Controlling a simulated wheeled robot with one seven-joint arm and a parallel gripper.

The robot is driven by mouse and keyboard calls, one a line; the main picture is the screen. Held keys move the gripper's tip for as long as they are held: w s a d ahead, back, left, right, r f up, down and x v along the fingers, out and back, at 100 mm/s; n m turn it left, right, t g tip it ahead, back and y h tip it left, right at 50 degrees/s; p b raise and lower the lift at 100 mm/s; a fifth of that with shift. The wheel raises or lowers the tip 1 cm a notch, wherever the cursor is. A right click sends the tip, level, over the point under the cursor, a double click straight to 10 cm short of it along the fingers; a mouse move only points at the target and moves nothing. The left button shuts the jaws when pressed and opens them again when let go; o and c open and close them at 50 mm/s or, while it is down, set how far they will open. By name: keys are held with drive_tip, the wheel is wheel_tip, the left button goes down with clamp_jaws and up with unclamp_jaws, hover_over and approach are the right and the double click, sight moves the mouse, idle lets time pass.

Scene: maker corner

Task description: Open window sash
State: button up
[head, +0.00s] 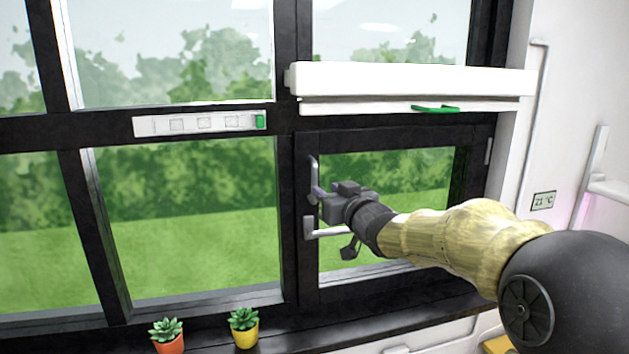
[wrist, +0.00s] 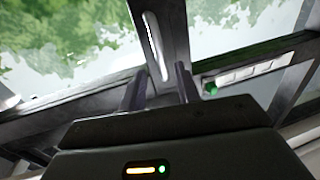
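The small window sash (head: 390,135) is a dark-framed pane at the lower right of the window in the head view. I see no clear gap around its frame. A pale upright handle (head: 314,172) is on its left side; it also shows in the wrist view (wrist: 153,40). A light grey bracket-like piece (head: 309,228) sits lower on the same side. My gripper (head: 317,196) is at the handle, and its fingers also show in the wrist view (wrist: 160,75). The fingers are apart, with the handle's lower end appearing between them. Contact cannot be told.
A white blind case (head: 410,78) with a green tab (head: 435,109) juts out above the sash. A vent strip (head: 190,123) with a green slider is to the left. Two potted succulents, in orange (head: 169,343) and yellow (head: 245,334) pots, stand on the sill. A thermometer display (head: 543,201) hangs at right.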

sight(316, 183)
drive_tip(key=p+x, duration=0.1)
drive_tip(key=x, duration=0.6)
drive_tip(key=shift+w+p, duration=0.2)
drive_tip(key=shift+p, duration=0.2)
clamp_jaws()
